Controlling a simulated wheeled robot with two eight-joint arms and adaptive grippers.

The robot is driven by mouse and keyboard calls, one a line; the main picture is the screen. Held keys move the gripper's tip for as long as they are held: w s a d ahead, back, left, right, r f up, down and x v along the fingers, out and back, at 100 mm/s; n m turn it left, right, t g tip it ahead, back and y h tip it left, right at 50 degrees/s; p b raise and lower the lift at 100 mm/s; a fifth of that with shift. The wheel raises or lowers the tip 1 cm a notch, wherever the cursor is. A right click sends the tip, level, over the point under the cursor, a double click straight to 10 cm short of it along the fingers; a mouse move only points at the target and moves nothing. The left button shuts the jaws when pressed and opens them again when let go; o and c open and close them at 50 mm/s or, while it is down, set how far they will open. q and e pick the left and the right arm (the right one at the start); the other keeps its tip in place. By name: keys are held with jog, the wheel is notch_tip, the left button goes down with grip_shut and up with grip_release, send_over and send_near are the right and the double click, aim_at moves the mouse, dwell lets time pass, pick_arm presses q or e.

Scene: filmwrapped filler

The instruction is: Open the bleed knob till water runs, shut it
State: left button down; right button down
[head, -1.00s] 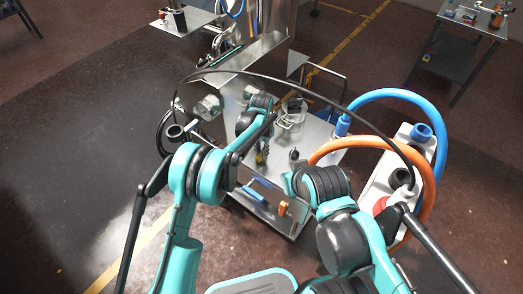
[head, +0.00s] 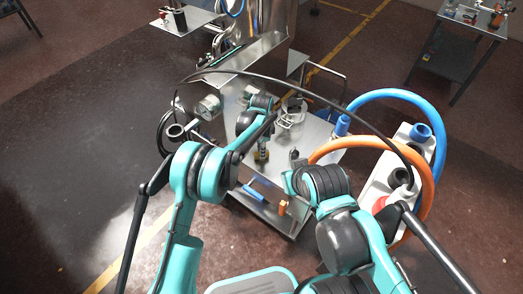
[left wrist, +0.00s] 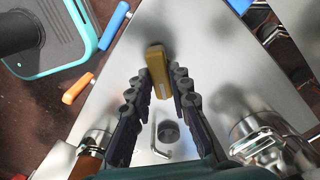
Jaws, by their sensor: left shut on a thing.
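My left gripper (left wrist: 160,95) has its two dark ribbed fingers on either side of a yellow block-like piece (left wrist: 157,70) with a pale lower end, and is shut on it. I cannot tell whether this piece is the bleed knob. No running water is visible. My right arm comes in at the lower right, but its gripper is not distinguishable.
A blue hose (head: 395,93) and an orange hose (head: 345,146) arch to a white block (head: 408,155) at the right. A black cable (head: 290,85) crosses above the cart. A blue handle (left wrist: 113,25) and an orange handle (left wrist: 78,88) lie near the cart's edge.

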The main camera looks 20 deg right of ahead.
dwell(0.5)
pick_arm(q)
jog(key=c, duration=1.4)
grip_release()
notch_tip(320, 180, up, 12)
